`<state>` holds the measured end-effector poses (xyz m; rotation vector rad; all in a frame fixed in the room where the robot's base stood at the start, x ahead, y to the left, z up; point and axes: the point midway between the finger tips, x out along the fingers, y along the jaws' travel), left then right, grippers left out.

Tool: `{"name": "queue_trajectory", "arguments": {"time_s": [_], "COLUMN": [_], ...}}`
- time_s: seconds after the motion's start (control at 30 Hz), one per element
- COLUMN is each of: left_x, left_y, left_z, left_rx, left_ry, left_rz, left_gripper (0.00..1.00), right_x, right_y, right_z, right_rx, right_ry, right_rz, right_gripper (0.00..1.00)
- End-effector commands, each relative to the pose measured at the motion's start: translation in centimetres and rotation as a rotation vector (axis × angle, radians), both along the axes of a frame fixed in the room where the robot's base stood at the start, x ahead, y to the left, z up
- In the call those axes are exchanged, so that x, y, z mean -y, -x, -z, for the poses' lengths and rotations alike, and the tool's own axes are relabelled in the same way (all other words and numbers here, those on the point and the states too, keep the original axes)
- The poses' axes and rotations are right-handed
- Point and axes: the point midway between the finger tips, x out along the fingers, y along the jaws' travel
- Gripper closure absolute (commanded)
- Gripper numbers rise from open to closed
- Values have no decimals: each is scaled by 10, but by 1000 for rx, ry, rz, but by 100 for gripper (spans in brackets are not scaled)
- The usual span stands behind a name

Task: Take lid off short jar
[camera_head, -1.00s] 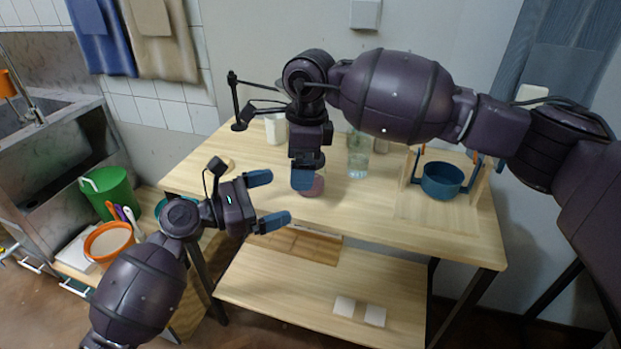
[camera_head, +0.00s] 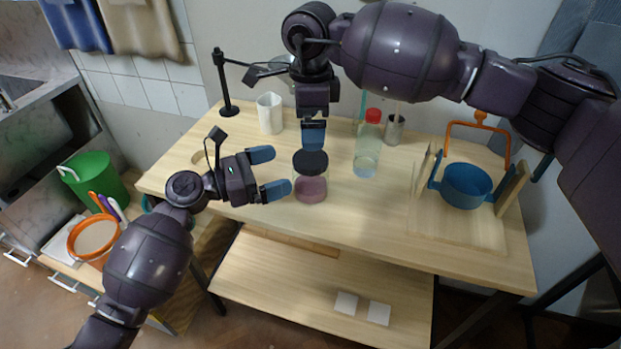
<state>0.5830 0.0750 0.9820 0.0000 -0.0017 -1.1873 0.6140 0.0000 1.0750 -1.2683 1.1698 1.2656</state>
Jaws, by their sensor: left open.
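The short jar (camera_head: 311,190) is clear with pink contents and stands on the wooden table. Its dark round lid (camera_head: 310,162) appears seated on top. My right gripper (camera_head: 313,142) points down just above the lid. Its blue fingers are seen edge-on, so I cannot tell whether they are apart or whether they touch the lid. My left gripper (camera_head: 272,173) is open and empty, just left of the jar, with its fingers pointing toward it.
A bottle with a red cap (camera_head: 367,150) stands right of the jar. A metal cup (camera_head: 394,130) and a white cup (camera_head: 269,114) stand behind. A blue pot (camera_head: 466,186) sits at the right. A black stand (camera_head: 226,90) is at the back left. The table front is clear.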

Motion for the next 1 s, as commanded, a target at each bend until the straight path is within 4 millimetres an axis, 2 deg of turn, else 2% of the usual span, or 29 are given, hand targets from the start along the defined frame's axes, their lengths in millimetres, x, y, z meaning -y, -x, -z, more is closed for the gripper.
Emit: {"name": "queue_trajectory", "arguments": {"time_s": [0.3, 0.7, 1.0], "left_x": [0, 55, 70], "left_y": [0, -23, -28], "left_z": [53, 51, 51], "left_rx": [-4, 1, 1], "left_ry": [1, 0, -1], "left_rz": [-1, 1, 1], "left_gripper": [0, 0, 0], "right_x": [0, 0, 0], "right_y": [0, 0, 0], "right_z": [1, 1, 1], "right_rx": [-1, -1, -1], "right_ry": [0, 0, 0], "right_rz": [1, 1, 1], "right_gripper": [2, 2, 2]}}
